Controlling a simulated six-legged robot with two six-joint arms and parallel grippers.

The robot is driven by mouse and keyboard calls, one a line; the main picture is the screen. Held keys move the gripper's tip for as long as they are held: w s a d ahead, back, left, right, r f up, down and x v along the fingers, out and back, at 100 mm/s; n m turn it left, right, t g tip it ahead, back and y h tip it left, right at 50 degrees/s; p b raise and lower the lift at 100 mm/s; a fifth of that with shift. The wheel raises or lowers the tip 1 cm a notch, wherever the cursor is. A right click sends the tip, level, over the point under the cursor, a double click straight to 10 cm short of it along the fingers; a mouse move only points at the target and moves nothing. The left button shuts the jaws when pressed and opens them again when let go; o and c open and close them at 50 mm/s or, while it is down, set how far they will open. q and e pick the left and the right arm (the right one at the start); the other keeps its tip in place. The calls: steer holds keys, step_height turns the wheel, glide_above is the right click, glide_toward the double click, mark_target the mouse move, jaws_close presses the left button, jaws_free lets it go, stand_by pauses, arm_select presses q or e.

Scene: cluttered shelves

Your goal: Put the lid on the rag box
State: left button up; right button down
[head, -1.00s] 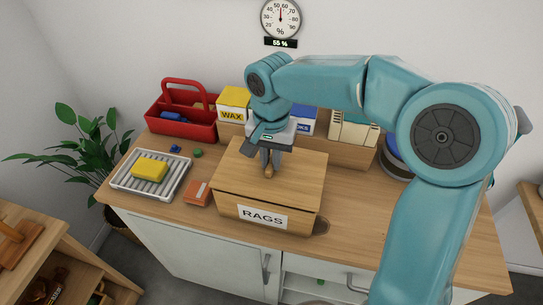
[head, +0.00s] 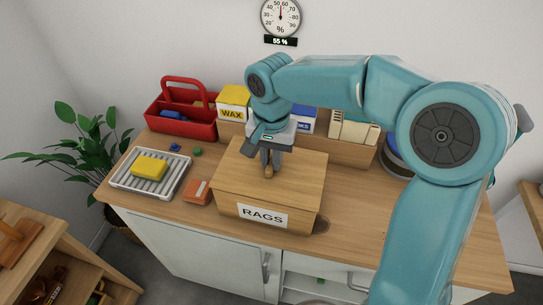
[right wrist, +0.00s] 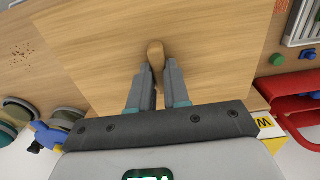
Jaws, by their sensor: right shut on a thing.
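The wooden rag box (head: 230,208) stands on the counter with a white RAGS label on its front. The flat wooden lid (head: 295,178) lies over the box's top, its front edge close along the front wall. I cannot tell whether it is fully seated. My right gripper (head: 270,163) points down over the lid's middle, shut on its small round knob (head: 269,172). In the right wrist view the two fingers (right wrist: 155,75) flank the knob (right wrist: 156,52), and the lid (right wrist: 215,45) fills most of the picture. My left gripper is not in view.
Left of the box are an orange packet (head: 197,192), a ribbed tray (head: 122,183) with a yellow sponge (head: 149,167), and small blue and green bits. Behind stand a red caddy (head: 183,130) and a yellow WAX box (head: 233,98). The counter's right front is clear.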

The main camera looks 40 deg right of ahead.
steer(key=shift+f, duration=0.25)
stand_by(0.4)
steer(key=c, duration=1)
jaws_free()
steer(key=shift+r, duration=0.1)
step_height(320, 180, up, 16)
steer(key=shift+r+p, duration=0.1)
steer(key=shift+p, duration=0.75)
steer(key=shift+s, duration=0.1)
